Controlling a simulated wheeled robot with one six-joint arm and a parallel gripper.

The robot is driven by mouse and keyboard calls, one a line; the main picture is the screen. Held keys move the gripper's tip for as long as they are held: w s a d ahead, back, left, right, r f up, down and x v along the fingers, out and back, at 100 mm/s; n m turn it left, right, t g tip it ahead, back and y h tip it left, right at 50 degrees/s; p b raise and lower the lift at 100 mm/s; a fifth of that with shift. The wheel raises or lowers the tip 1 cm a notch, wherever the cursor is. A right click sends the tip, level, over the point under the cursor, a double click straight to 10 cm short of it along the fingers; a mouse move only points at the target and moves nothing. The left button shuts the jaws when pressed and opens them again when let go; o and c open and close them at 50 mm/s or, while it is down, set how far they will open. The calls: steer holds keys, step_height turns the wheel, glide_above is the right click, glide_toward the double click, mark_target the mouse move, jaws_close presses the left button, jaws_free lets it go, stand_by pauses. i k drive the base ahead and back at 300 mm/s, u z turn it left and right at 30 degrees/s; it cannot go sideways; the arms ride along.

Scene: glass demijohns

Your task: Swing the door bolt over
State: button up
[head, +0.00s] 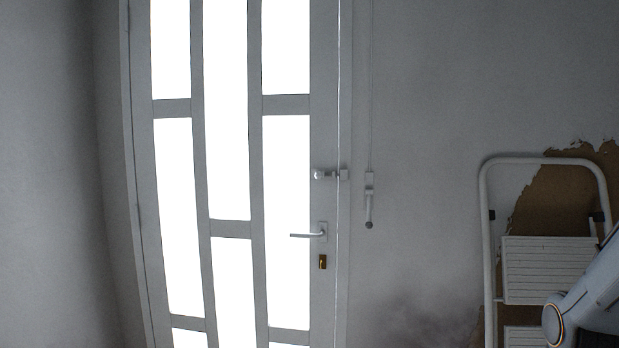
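The door bolt (328,175) is a small pale fitting with a round knob at its left end. It sits on the right side of the door (323,120), above the handle, and reaches across the bright gap at the door's edge to the frame. The door has bright glass panes and looks closed. Part of my arm shows at the lower right, far from the bolt. My gripper is not in view.
A lever handle (310,234) and a brass lock (323,262) are below the bolt. A hanging rod with a crank (369,205) is on the wall to the right. A white folding stepladder (548,262) leans at the right, beside my arm.

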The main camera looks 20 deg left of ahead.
mark_target(319, 175)
steer(key=u, duration=1.85)
steer(key=i, duration=1.5)
steer(key=z, duration=0.6)
